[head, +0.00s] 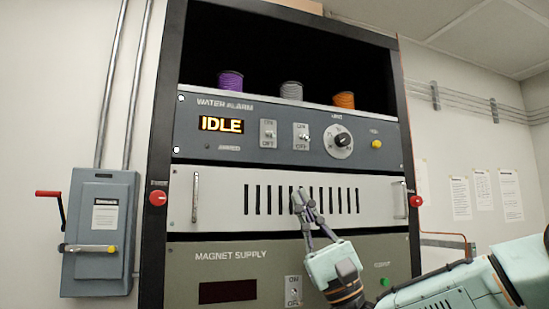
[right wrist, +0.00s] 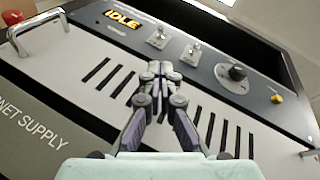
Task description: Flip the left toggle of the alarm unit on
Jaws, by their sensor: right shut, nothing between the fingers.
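The alarm unit (head: 225,148) is a dark blue-grey rack panel labelled WATER ALARM, with a lit IDLE display. Its left toggle (head: 268,133) sits right of the display, on a light ON/OFF plate; it also shows in the right wrist view (right wrist: 158,38). I cannot tell which way its lever points. The right toggle (head: 301,137) is beside it. My right gripper (head: 303,197) is shut and empty, in front of the slotted white panel below the alarm unit. In the right wrist view its fingertips (right wrist: 160,70) are together, below the toggles and apart from them. My left gripper is out of view.
The slotted white panel (head: 225,203) has protruding handles at its ends. A black knob (head: 342,140) and yellow button (head: 376,144) are right of the toggles. The magnet supply (head: 210,268) is below. Spools stand above the alarm unit. A grey wall box (head: 98,235) is left.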

